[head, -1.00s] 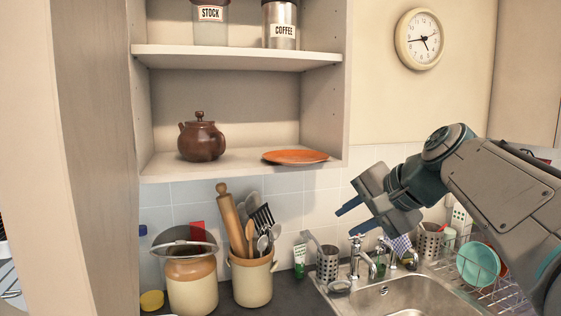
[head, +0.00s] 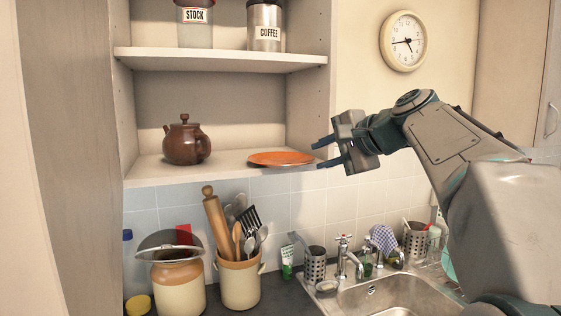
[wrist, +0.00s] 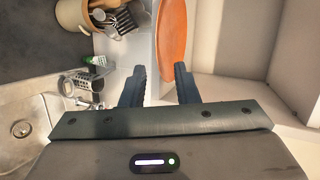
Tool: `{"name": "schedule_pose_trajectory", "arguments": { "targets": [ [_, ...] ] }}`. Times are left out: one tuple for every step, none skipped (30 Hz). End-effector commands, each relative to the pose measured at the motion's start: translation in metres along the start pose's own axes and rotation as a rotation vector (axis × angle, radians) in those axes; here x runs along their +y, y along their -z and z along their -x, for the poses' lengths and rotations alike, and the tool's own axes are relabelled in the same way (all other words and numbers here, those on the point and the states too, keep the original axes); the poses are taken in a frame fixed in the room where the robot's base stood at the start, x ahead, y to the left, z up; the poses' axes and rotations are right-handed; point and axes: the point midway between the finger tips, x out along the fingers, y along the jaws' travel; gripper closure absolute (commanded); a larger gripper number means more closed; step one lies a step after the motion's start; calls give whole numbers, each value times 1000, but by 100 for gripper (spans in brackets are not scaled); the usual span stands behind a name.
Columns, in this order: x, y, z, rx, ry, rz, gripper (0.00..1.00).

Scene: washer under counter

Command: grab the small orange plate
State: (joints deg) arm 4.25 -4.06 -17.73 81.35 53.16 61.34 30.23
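The small orange plate (head: 281,158) lies flat on the lower shelf, near its right end and front edge. In the wrist view the plate (wrist: 172,38) is seen nearly edge-on, ahead of the fingers and in line with the gap's right part. My gripper (head: 321,154) is just right of the plate at about shelf height, its fingers pointing left toward it. The fingertips look close to the plate's right rim; I cannot tell the exact gap.
A brown teapot (head: 186,141) stands left on the same shelf (head: 228,165). The upper shelf (head: 225,59) holds jars. Below are a utensil crock (head: 239,284), a lidded crock (head: 178,284) and the sink (head: 385,300). The shelf between teapot and plate is clear.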

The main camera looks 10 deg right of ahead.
Motion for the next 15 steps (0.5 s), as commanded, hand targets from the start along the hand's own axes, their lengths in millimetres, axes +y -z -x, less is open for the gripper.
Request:
{"name": "schedule_pose_trajectory", "arguments": {
  "targets": [
    [0, 0, -3, 0, 0, 0, 72],
    [0, 0, -5, 0, -1, 0, 72],
    [0, -1, -8, -2, -2, -1, 72],
    [1, -2, -12, -3, -2, -1, 72],
    [1, -3, -16, -3, -2, -1, 72],
    [1, -5, -23, -4, -3, -1, 72],
    [1, -6, -28, -4, -3, -1, 72],
    [2, -7, -32, -4, -3, -1, 72],
    [2, -7, -38, -2, -3, -2, 72],
    [2, -6, -42, -1, -3, -1, 72],
    [2, -6, -46, -1, -3, -1, 72],
    [3, -6, -49, -1, -3, 0, 72],
    [3, -6, -51, -1, -2, 0, 72],
    [3, -6, -53, 0, -1, 0, 72],
    [3, -6, -54, 0, -1, 1, 72]
  ]
}}
